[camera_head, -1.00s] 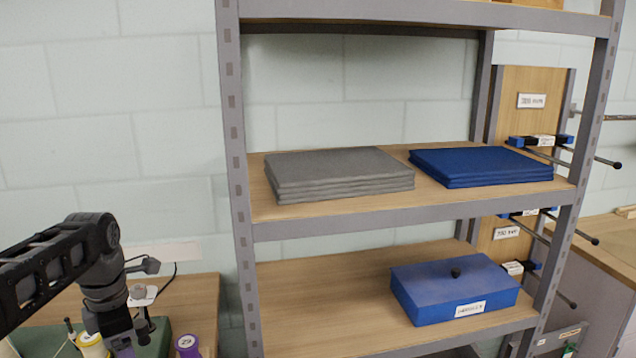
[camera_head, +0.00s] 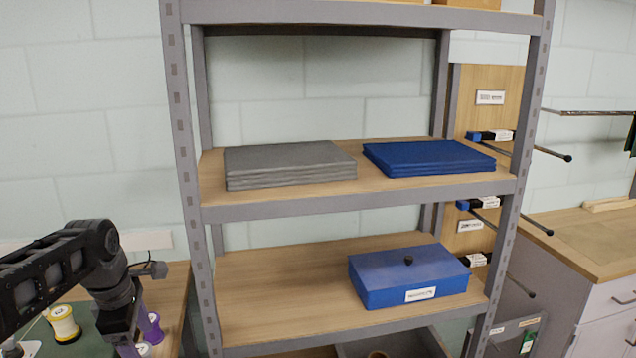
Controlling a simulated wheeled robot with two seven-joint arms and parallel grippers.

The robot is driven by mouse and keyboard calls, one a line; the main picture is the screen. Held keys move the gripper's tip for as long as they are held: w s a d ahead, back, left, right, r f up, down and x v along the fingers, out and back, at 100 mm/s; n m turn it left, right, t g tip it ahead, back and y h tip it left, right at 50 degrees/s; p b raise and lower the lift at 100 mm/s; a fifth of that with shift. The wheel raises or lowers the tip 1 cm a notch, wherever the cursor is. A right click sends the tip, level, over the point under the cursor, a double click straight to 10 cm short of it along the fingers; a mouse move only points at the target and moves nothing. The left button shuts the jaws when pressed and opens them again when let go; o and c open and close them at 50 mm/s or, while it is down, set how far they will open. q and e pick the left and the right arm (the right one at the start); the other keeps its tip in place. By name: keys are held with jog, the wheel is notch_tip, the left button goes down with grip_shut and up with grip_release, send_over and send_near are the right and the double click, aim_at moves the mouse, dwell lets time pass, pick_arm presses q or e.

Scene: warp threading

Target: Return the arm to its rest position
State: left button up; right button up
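My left arm comes in from the left edge, dark grey and bent downward at the wrist. My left gripper (camera_head: 126,347) points down at the bottom left, over the table with the spools; its fingertips are cut off or hidden, so I cannot see whether it is open or shut. My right arm and gripper are not in view.
A grey metal shelf (camera_head: 300,207) fills the middle, bearing grey folded cloths (camera_head: 290,165), blue folded cloths (camera_head: 428,158) and a blue lidded box (camera_head: 408,278). A yellow spool (camera_head: 62,322) and purple spools (camera_head: 152,328) stand bottom left. A wooden-topped cabinet (camera_head: 590,240) stands right.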

pick_arm(q)
jog(key=w+d+f+m+t+h, duration=0.1)
jog(key=w+d+f+m+t, duration=0.2)
jog(key=w+d+f+m, duration=0.6)
jog(key=s+d+f+m+h, duration=0.1)
jog(key=s+d+f+m, duration=0.3)
jog(key=f, duration=0.5)
jog(key=s+d+f+m+h, duration=0.1)
jog(key=s+d+f+m, duration=0.15)
jog(key=d+f, duration=0.45)
jog(key=s+d+f+m+g, duration=0.1)
jog(key=s+d+f, duration=0.2)
jog(key=s+f, duration=0.2)
jog(key=s+d+f+m+g, duration=0.2)
jog(key=s+d+f, duration=0.2)
jog(key=s, duration=0.7)
jog(key=s+d+f+m+g+h, duration=0.1)
jog(key=s+d+f, duration=0.2)
jog(key=s+f, duration=0.4)
jog(key=shift+s+d+f+g, duration=0.3)
jog(key=shift+s+f, duration=0.1)
jog(key=shift+s, duration=0.4)
jog(key=shift+a, duration=0.15)
